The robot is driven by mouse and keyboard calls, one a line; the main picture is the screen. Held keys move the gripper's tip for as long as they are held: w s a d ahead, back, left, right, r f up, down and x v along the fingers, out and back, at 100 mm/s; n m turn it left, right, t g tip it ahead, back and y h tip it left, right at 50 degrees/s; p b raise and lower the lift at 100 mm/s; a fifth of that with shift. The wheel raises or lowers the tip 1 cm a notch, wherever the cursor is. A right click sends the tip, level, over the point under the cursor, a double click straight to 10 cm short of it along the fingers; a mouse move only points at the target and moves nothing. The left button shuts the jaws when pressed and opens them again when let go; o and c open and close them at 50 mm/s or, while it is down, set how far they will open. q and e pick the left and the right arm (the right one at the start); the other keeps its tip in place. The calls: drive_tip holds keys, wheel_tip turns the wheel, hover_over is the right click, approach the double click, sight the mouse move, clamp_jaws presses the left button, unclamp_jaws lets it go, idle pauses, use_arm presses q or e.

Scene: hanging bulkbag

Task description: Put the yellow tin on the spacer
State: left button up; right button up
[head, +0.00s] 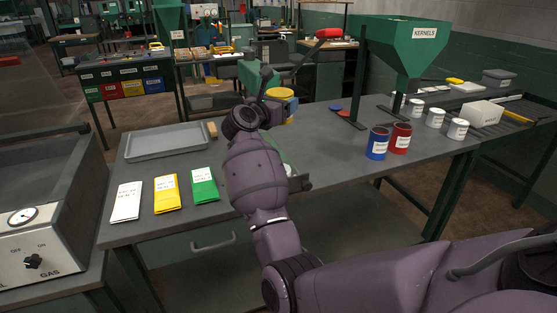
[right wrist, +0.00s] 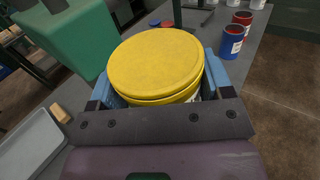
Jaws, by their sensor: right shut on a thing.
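The yellow tin (head: 280,93) shows behind my right gripper (head: 283,107) near the back edge of the table, partly hidden by my arm. In the right wrist view, the tin (right wrist: 157,66) stands between the blue jaws of my right gripper (right wrist: 163,82), its round yellow lid facing the camera. The jaws are shut on its sides. I cannot tell whether its base touches anything. No part is clearly identifiable as the spacer; a small wooden block (head: 212,129) lies beside the grey tray, also visible in the right wrist view (right wrist: 60,113). My left gripper is not in view.
The table holds a grey tray (head: 168,141), white, yellow and green packets (head: 204,184), a blue tin (head: 377,143) and a red tin (head: 400,137). A green KERNELS hopper (head: 407,50) stands at the back right. The front right tabletop is clear.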

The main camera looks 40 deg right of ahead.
wheel_tip(320, 180, down, 16)
drive_tip(key=shift+r+b, duration=0.1)
drive_tip(key=shift+b, duration=1.1)
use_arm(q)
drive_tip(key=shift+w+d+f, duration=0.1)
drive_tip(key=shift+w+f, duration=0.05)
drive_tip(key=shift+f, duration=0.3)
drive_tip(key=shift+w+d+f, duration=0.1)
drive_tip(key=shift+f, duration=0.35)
use_arm(e)
drive_tip(key=shift+f, duration=0.2)
